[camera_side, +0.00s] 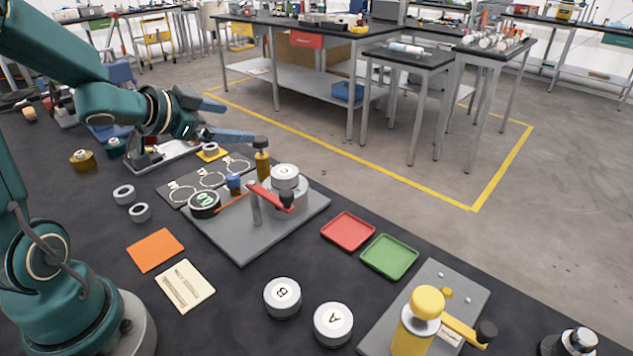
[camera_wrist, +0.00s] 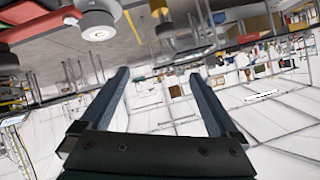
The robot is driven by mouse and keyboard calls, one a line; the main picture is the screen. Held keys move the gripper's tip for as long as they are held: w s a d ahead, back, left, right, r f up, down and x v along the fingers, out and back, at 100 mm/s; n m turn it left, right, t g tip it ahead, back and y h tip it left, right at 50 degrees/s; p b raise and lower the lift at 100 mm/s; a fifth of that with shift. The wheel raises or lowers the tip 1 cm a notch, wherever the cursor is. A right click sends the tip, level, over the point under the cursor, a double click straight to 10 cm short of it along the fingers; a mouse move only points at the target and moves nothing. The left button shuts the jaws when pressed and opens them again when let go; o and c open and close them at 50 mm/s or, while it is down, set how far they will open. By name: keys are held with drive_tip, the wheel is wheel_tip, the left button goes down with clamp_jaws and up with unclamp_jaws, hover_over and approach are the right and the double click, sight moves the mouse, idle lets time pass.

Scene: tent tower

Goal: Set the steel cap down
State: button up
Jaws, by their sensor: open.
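My gripper (camera_side: 245,137) is open, with its blue fingers reaching right above the back of the grey fixture plate (camera_side: 240,248). In the wrist view the fingers (camera_wrist: 160,73) are spread wide with nothing held between them. A steel cylinder with a round white label (camera_side: 285,172), which looks like the steel cap, sits on a wider steel body on the plate. Its letter is hard to read. A red clamp arm (camera_side: 265,194) crosses beside it. The cylinder also seems to show at the wrist view's upper left (camera_wrist: 98,30), apart from the fingers.
A brass post with a dark knob (camera_side: 262,160) stands close to my fingertips. Steel cylinders B (camera_side: 282,299) and A (camera_side: 333,325) stand in front. Red (camera_side: 348,231) and green (camera_side: 389,256) trays lie right of the plate. A yellow-topped fixture (camera_side: 415,325) stands at the front right.

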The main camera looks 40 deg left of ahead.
drive_tip(key=s+d+r+n+g+y, duration=0.2)
drive_tip(key=s+d+n, duration=0.1)
drive_tip(key=s, duration=0.2)
drive_tip(key=shift+d+r+y, duration=0.2)
drive_tip(key=shift+y, duration=0.2)
drive_tip(key=shift+o, duration=0.3)
drive_tip(key=s+d+f+g+h, duration=0.3)
drive_tip(key=s+d+g+h, duration=0.1)
drive_tip(key=s+d, duration=0.7)
drive_tip(key=shift+s+d+f+g+h, duration=0.15)
drive_tip(key=shift+s+d+g+h, duration=0.15)
drive_tip(key=shift+d+h, duration=0.1)
